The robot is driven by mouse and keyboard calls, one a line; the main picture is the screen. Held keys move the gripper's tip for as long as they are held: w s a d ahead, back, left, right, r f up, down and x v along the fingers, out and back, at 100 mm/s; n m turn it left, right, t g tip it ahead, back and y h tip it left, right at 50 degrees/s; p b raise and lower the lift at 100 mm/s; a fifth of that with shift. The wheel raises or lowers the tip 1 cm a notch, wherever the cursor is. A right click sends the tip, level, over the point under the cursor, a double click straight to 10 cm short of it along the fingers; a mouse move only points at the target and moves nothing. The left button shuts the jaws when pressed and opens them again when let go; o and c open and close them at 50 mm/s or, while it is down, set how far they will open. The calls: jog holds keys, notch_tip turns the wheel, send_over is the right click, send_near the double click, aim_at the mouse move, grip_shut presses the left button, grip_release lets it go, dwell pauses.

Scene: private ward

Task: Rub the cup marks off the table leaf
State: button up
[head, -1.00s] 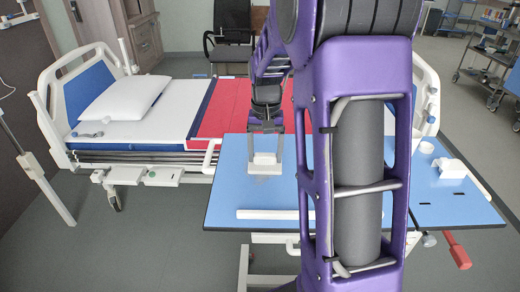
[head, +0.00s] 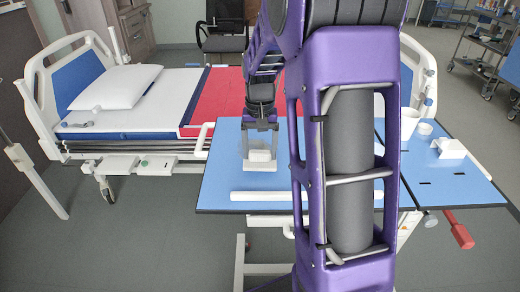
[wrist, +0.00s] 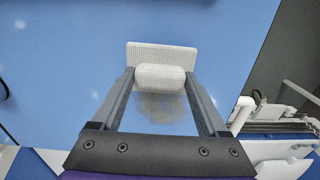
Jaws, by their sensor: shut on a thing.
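The blue table leaf (head: 222,172) lies level in front of the bed. My gripper (head: 260,152) points down over its left part, shut on the raised white grip of a flat, textured white pad (head: 262,166). In the wrist view, the fingers (wrist: 160,76) sit on either side of the rounded grip, and the pad's plate (wrist: 160,50) appears flat against the leaf. A grey-brown cup mark (wrist: 160,106) shows between the fingers, beside the pad. Fainter pale spots (wrist: 95,95) lie to its left. My arm hides the leaf's middle in the head view.
A white rail (head: 262,196) runs along the leaf's front edge. On the right section stand a white cup (head: 409,122), a small bowl (head: 425,129) and a white holder (head: 449,148). The bed (head: 150,105) is behind. Bare leaf lies left of the pad.

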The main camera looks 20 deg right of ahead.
jog(key=shift+f+b, duration=0.6)
jog(key=shift+f, duration=0.4)
dwell(0.3)
